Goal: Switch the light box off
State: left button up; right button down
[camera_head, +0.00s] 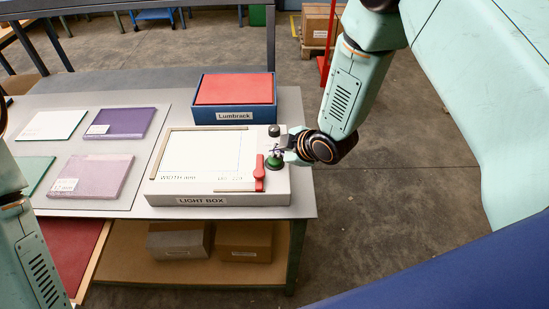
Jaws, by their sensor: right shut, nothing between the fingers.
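The light box (192,197) is a low pale box with its name on the front, at the table's front right. Its top has a white panel (203,152) in a beige frame; I cannot tell whether it is lit. A red lever (259,175) lies at the panel's lower right. Right of the panel are a black knob (274,131) and a round green part (274,164). My right gripper (278,149) is shut and empty, over the box's right edge between these two. Contact is unclear. My left arm shows at the left edge; its gripper is out of view.
A blue box with a red top, labelled Lumbrack (236,114), stands behind the light box. Several coloured sheets, including a purple one (121,123), lie on a grey mat at left. Cartons (244,241) sit on the shelf below. Open floor lies to the right.

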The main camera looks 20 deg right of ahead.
jog(key=shift+w+d+f+b, duration=0.15)
jog(key=shift+f+b, duration=0.15)
jog(key=shift+f, duration=0.2)
jog(key=shift+r, duration=0.1)
jog(key=shift+s+r+p, duration=0.2)
jog(key=shift+r+p, duration=0.35)
jog(key=shift+p, duration=0.05)
jog(key=shift+r, duration=0.1)
